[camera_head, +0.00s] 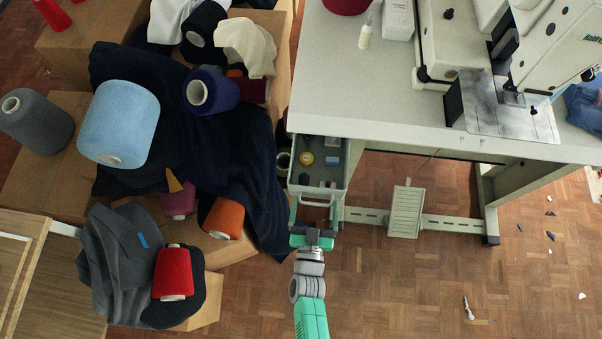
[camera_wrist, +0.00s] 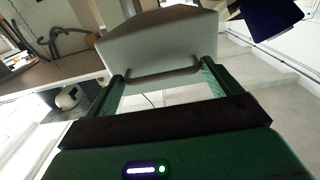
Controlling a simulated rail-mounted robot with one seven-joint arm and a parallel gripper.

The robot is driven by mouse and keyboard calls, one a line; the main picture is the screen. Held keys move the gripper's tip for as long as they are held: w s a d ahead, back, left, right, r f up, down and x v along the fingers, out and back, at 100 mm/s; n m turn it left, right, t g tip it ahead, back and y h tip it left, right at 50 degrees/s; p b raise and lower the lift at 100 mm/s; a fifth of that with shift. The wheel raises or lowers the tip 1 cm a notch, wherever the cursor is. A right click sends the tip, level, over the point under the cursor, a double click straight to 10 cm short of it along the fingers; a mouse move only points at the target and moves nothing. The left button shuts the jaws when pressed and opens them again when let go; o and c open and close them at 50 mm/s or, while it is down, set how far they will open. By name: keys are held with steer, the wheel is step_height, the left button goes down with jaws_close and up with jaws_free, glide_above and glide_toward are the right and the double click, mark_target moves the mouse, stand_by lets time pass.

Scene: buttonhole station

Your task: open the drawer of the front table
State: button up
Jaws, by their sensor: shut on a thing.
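The front table (camera_head: 400,112) has a pale top with a sewing machine on it. Its grey drawer (camera_head: 319,188) sticks out under the table's left front corner, and its inside shows. A yellow roll and other small items lie in it. My gripper (camera_head: 317,207) is at the drawer front, with one green finger at each side. In the wrist view, the pale drawer front (camera_wrist: 160,42) fills the upper middle. Its bar handle (camera_wrist: 160,76) lies between the fingertips of my gripper (camera_wrist: 163,75), which is shut on it end to end.
Cardboard boxes (camera_head: 60,150) with dark cloth (camera_head: 225,140) and several yarn cones stand close on the left. A foot pedal (camera_head: 406,212) sits on the table's crossbar to the right. The parquet floor (camera_head: 400,290) at the front is mostly clear, with small scraps at right.

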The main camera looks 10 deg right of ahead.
steer(key=shift+p+v, duration=0.45)
steer(key=shift+v, duration=1.45)
steer(key=shift+d, duration=0.1)
steer(key=o, duration=1.1)
steer(key=shift+d, duration=0.1)
steer(key=p+v, duration=0.1)
steer(key=v, duration=0.7)
